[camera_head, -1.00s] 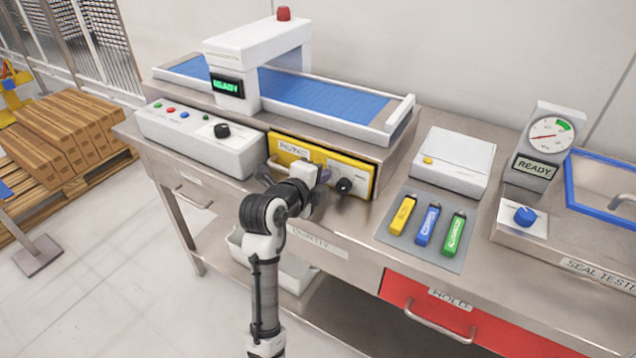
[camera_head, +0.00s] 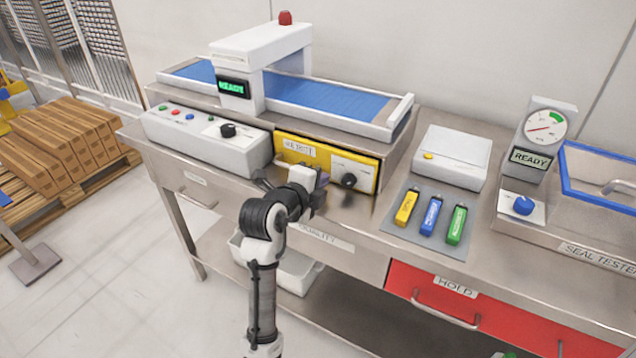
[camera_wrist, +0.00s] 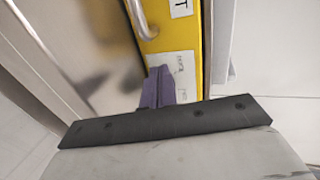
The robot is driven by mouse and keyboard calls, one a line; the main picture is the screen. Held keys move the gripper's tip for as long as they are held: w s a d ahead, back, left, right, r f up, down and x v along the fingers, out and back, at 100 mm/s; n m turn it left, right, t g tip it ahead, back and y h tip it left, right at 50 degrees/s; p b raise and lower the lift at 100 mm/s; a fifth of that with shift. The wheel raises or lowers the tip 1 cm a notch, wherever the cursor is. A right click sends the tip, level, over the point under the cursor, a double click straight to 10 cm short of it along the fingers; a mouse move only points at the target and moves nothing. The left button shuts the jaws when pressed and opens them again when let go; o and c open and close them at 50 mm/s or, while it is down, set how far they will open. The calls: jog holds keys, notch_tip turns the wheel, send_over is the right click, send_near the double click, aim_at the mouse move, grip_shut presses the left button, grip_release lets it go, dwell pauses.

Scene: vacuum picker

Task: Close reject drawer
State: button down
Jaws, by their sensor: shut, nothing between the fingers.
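My gripper (camera_head: 322,180) is just in front of the drawer. Its purple fingers (camera_wrist: 158,86) are shut and empty, and overlap the front beside the small white plate. Contact cannot be told.
A white control box (camera_head: 205,138) stands left of the drawer. Yellow, blue and green sticks lie on a grey mat (camera_head: 455,245) to the right. A red HOLD drawer (camera_head: 500,315) is below the bench top.

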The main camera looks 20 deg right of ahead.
jog(key=b+v, duration=0.2)
jog(key=v, duration=0.8)
jog(key=shift+s+a+b, duration=0.2)
jog(key=shift+a+b, duration=0.05)
jog(key=shift+b, duration=0.1)
